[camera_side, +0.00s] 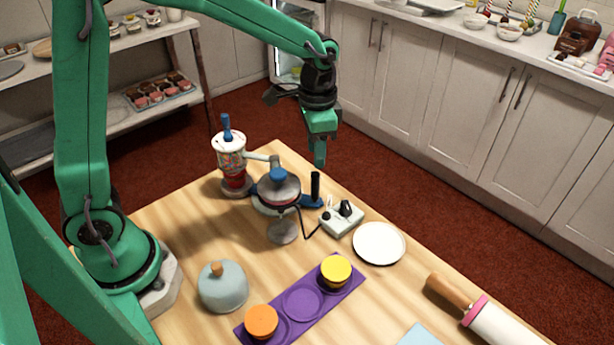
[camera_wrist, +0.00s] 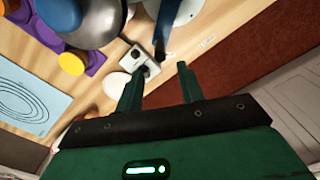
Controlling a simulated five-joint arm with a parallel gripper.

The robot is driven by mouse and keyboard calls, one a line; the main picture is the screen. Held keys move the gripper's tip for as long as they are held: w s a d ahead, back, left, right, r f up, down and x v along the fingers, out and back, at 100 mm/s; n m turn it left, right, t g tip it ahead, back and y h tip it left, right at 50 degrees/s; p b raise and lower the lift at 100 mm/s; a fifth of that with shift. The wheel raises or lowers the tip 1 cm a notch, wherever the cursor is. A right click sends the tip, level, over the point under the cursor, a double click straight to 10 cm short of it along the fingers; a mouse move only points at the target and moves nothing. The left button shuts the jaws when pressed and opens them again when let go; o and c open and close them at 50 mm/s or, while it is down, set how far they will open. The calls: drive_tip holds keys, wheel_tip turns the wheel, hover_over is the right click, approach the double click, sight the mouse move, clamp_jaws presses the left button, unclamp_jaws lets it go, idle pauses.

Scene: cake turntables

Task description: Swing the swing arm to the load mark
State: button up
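The turntable stand (camera_side: 282,228) carries a grey round pan (camera_side: 270,196) with a blue knob (camera_side: 278,175) on top. The blue swing arm (camera_side: 312,201) sticks out from it to the right, with an upright black handle (camera_side: 315,186) near its end. In the wrist view the handle (camera_wrist: 160,47) stands upper middle, beyond my fingertips. My gripper (camera_side: 319,160) hangs above the table's back edge, just above the handle, apart from it. In the wrist view my gripper (camera_wrist: 158,80) has its fingers apart with nothing between them. Small pale markings (camera_wrist: 207,41) lie on the table; I cannot read them.
A switch box (camera_side: 342,217) and a white plate (camera_side: 379,243) lie right of the swing arm. A sprinkle dispenser (camera_side: 231,160) stands left behind the turntable. A purple tray (camera_side: 303,303) with yellow and orange pieces, a grey dome (camera_side: 223,289) and a rolling pin (camera_side: 490,322) are nearer.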

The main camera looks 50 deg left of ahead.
sight(316, 173)
drive_tip(key=shift+f, duration=2.9)
drive_tip(key=c, duration=0.8)
drive_tip(key=shift+w+a, duration=1)
drive_tip(key=shift+w, duration=0.05)
drive_tip(key=shift+w+a, duration=0.45)
drive_tip(key=shift+a, duration=0.2)
drive_tip(key=shift+w+a, duration=0.3)
drive_tip(key=shift+a, duration=0.25)
